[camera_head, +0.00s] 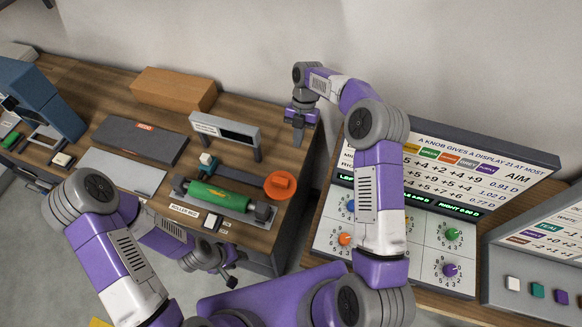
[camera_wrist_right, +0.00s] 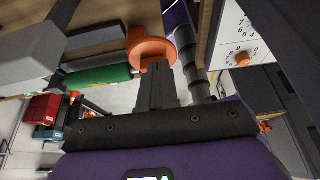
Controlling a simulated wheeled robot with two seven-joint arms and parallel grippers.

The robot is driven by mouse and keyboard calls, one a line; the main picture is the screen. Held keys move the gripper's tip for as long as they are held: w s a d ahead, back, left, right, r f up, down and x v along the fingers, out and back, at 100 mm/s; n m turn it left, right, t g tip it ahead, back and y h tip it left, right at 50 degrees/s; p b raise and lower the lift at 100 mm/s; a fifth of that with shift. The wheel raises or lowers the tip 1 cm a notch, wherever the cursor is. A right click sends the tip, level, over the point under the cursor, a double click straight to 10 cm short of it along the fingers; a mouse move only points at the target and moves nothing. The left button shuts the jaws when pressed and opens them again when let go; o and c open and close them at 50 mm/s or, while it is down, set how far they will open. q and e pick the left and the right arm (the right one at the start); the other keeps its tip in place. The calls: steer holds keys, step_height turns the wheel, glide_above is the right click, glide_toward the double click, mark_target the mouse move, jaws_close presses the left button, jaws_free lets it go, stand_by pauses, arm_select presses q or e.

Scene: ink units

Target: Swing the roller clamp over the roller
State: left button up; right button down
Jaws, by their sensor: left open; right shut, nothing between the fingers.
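The green roller (camera_head: 220,197) lies on the grey roller bed at the front of the wooden bench; it also shows in the right wrist view (camera_wrist_right: 98,77). The roller clamp (camera_head: 240,174) looks like a dark bar behind the roller, running from a teal-and-white block to an orange round handle (camera_head: 281,186) at its right end. The bar is beside the roller, not over it. My right gripper (camera_head: 298,139) is shut and empty, pointing down behind the handle. In the right wrist view its fingers appear close to the orange handle (camera_wrist_right: 151,46); contact is unclear. My left gripper (camera_head: 229,275) is open, low in front of the bench.
A grey display stand (camera_head: 226,130) stands behind the clamp. A dark flat unit (camera_head: 139,139) and a brown box (camera_head: 174,90) are to the left. A knob panel (camera_head: 470,222) stands at the right, partly hidden by my right arm.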

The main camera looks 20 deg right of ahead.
steer(key=p, duration=0.1)
glide_toward(291, 178)
step_height(291, 178, down, 3)
steer(key=s+a, duration=0.1)
steer(key=s+p, duration=0.1)
steer(key=s, duration=0.1)
steer(key=shift+a+f, duration=0.2)
steer(key=shift+a, duration=0.15)
